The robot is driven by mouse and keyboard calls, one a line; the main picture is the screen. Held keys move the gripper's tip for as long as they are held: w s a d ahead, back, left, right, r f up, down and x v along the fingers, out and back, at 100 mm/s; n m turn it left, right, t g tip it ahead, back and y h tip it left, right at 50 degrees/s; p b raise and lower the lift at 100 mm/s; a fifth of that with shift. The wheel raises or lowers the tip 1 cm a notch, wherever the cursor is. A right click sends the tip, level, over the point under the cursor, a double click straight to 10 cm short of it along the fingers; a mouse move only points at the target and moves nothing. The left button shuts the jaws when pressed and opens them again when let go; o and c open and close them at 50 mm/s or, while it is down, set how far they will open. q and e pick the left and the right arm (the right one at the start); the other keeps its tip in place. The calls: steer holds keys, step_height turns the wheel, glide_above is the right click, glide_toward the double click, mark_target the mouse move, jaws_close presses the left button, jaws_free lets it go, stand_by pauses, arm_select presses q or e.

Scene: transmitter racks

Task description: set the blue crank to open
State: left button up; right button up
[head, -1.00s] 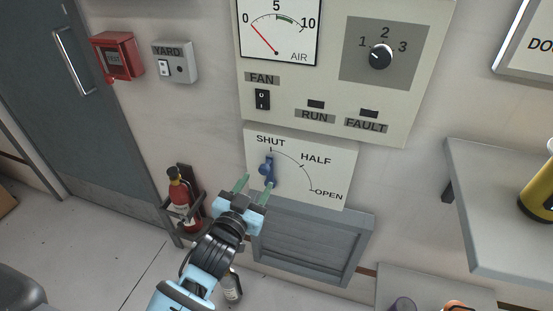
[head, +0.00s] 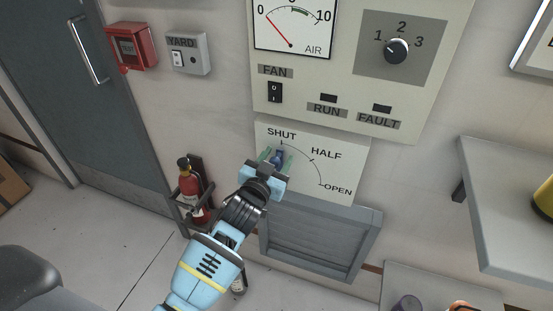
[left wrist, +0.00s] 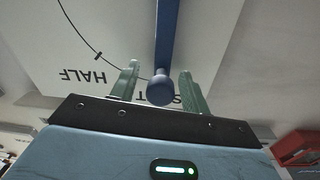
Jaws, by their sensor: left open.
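The blue crank (head: 279,157) is on a white dial plate (head: 338,167) marked SHUT, HALF and OPEN. Its handle points up toward SHUT. My left gripper (head: 275,160) is open, with its green fingers on either side of the crank. In the left wrist view the crank's knob (left wrist: 160,90) sits between the two open fingers (left wrist: 158,85), with a gap to each one. The gripper hides the lower part of the crank in the head view. My right gripper is not in view.
Above the plate is a panel with an AIR gauge (head: 293,26), a FAN switch (head: 275,92) and a rotary selector (head: 397,49). A grey vent (head: 318,241) is below. A fire extinguisher (head: 192,192) stands left of my arm. A grey shelf (head: 500,200) juts out at right.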

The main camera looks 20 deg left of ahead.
arm_select(q)
jaws_close()
stand_by(0.3)
